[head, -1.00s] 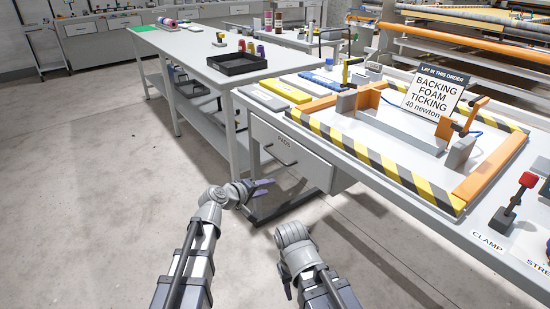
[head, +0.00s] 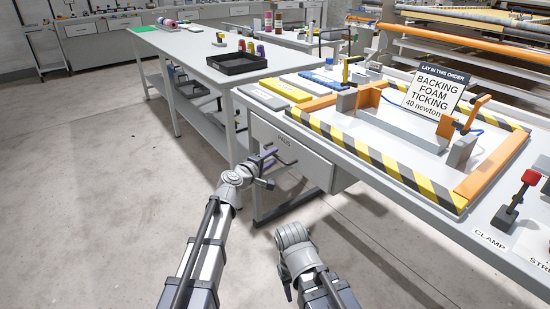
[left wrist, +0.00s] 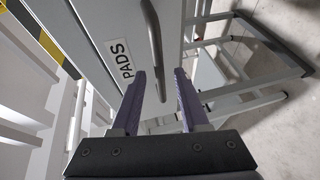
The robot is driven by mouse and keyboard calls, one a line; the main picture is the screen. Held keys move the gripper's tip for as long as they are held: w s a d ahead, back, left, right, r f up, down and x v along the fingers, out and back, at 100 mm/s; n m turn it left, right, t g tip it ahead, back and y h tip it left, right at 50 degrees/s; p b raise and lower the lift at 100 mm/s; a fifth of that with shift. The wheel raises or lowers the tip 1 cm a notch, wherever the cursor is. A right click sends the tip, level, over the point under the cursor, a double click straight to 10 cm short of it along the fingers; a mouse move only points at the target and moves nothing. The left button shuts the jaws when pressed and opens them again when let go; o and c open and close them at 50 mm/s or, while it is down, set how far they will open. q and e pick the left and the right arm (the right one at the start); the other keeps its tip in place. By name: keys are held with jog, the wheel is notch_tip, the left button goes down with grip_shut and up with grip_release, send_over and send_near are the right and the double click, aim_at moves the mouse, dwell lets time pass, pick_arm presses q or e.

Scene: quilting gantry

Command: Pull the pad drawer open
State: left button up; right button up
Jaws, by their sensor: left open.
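The pad drawer (head: 318,168) is a light grey front under the right-hand bench, labelled PADS, and looks shut. Its dark bar handle (head: 285,153) runs across the front and also shows in the left wrist view (left wrist: 151,25). My left gripper (head: 269,167) is open at the drawer front, close to the handle. In the left wrist view, its purple fingers (left wrist: 158,80) stand apart on either side of the handle's lower end. I cannot tell whether they touch it. My right arm is folded at the bottom of the head view, its jaws mostly hidden.
The bench above carries a striped frame (head: 380,160), a sign (head: 435,90) and coloured pads (head: 288,90). A second table with a black tray (head: 236,63) stands to the left; its leg is close to my left arm. The floor in front is clear.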

pick_arm(q)
jog(key=x, duration=0.2)
jog(key=shift+w+d+f, duration=0.1)
jog(key=shift+w+d, duration=0.05)
jog(key=shift+w, duration=0.1)
grip_shut()
jog(key=shift+s, duration=0.1)
dwell(1.1)
